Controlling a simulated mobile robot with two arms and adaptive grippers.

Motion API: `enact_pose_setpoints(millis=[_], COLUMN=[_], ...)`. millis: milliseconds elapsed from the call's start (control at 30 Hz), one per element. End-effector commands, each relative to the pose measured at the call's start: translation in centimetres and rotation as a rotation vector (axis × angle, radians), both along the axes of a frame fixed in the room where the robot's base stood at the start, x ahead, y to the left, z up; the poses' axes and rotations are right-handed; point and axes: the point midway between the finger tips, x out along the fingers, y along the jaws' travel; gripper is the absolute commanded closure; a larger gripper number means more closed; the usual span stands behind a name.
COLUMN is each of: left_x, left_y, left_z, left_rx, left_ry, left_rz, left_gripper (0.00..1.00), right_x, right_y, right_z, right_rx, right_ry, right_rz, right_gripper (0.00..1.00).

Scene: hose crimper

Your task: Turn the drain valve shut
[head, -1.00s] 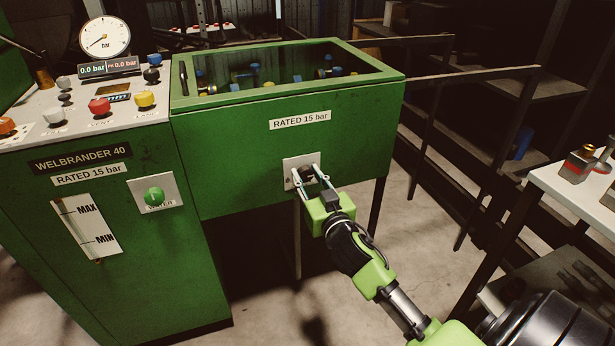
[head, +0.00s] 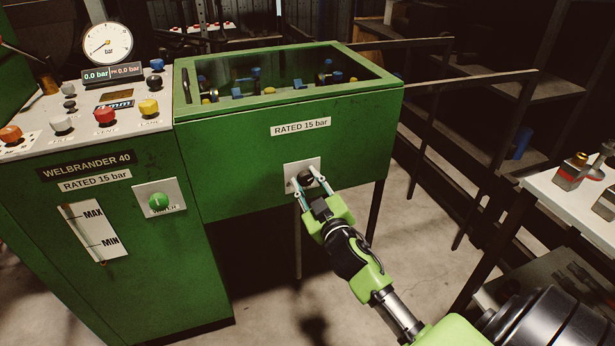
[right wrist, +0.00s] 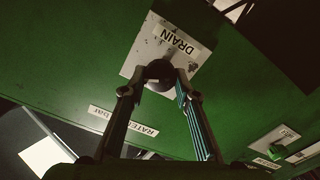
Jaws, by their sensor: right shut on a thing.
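The drain valve is a small dark knob (right wrist: 160,74) on a pale plate (head: 289,168) on the front of the green tank (head: 240,150). In the right wrist view the plate is marked DRAIN. My right gripper (head: 307,185) has its two fingers on either side of the knob and is shut on it. In the right wrist view the fingertips touch the knob's sides. The fingers hide part of the knob in the head view. My left gripper is in neither view.
The green control cabinet (head: 110,260) with a gauge (head: 108,43), several coloured buttons and a green water knob (head: 158,203) stands left of the tank. A white-topped table (head: 560,190) with fittings is at the right. Dark railings (head: 440,130) run behind. The floor in front is open.

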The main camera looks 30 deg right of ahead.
Motion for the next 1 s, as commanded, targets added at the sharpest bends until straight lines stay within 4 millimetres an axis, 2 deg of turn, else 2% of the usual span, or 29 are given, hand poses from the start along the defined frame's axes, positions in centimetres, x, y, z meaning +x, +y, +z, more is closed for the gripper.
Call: enact_pose_setpoints(millis=[200, 500, 1000], left_x=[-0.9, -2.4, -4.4], left_y=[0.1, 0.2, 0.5], left_z=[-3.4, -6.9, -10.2], left_rx=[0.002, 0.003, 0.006], left_ry=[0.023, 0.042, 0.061], left_rz=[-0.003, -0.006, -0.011], left_gripper=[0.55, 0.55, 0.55], right_x=[0.0, 0.1, 0.1], right_y=[0.1, 0.2, 0.3], right_z=[0.2, 0.0, -0.2], right_rx=[-0.199, -0.476, -0.899], right_ry=[0.048, 0.114, 0.216], right_rz=[0.000, 0.002, 0.002], right_gripper=[0.93, 0.93, 0.93])
